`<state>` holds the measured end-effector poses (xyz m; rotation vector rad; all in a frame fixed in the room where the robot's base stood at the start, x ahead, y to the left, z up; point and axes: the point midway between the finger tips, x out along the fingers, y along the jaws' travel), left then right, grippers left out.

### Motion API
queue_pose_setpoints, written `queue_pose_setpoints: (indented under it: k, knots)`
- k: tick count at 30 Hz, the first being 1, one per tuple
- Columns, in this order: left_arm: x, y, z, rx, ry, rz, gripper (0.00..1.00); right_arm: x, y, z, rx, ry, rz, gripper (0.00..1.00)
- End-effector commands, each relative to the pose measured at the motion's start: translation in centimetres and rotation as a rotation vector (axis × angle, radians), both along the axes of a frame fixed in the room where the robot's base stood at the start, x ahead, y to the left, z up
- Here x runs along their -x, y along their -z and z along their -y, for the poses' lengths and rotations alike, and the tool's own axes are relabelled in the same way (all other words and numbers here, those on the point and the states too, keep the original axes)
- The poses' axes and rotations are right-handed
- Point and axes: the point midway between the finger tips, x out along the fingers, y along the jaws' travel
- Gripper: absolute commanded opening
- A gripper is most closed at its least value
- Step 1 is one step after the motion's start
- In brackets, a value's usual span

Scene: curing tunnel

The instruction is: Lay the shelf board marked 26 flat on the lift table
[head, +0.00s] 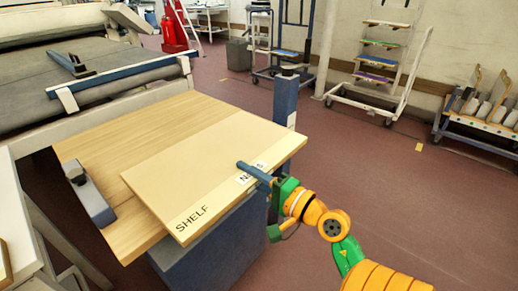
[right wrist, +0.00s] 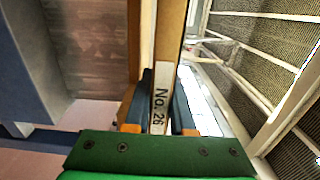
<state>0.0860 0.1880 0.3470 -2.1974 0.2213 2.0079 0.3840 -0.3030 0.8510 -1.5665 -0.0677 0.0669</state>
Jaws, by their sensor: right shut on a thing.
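The shelf board (head: 205,165) is a pale flat panel with "SHELF" printed near its front left corner. It looks roughly level over the wood-grained top of the lift table (head: 85,155), reaching past the top's near right edge. I cannot tell whether board and top touch. My right gripper (head: 257,174) is shut on the board's near right edge and partly covers its number label. The right wrist view shows the board's edge (right wrist: 170,55) between the two fingers (right wrist: 159,100), with the label "No. 26" readable. My left gripper is not in view.
A blue-grey block (head: 90,195) stands by the table top's left side. A blue post (head: 285,100) rises behind the board. A conveyor (head: 100,60) lies at the back left. A shelf rack (head: 380,50) stands at the back.

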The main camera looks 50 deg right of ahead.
Motion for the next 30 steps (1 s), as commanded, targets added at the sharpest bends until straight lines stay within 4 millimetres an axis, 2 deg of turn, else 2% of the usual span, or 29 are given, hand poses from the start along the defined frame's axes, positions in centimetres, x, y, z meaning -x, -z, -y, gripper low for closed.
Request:
queue_pose_setpoints:
  k: [1, 10, 25, 27, 30]
  knots:
    - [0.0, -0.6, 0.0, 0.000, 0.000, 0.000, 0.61, -0.6, -0.6, -0.1, 0.000, 0.000, 0.006, 0.00]
    - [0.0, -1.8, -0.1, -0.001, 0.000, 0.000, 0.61, -4.0, -0.4, -0.4, 0.001, -0.001, 0.005, 0.00]
    - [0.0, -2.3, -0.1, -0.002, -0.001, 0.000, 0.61, -9.7, -0.3, -0.8, 0.000, -0.001, 0.007, 0.00]
    - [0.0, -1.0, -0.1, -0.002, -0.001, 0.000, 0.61, -9.7, 1.2, -0.8, 0.003, -0.001, 0.003, 0.00]
    - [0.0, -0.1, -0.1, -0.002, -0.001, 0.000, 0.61, -9.7, 2.1, -0.8, 0.004, -0.001, 0.003, 0.00]
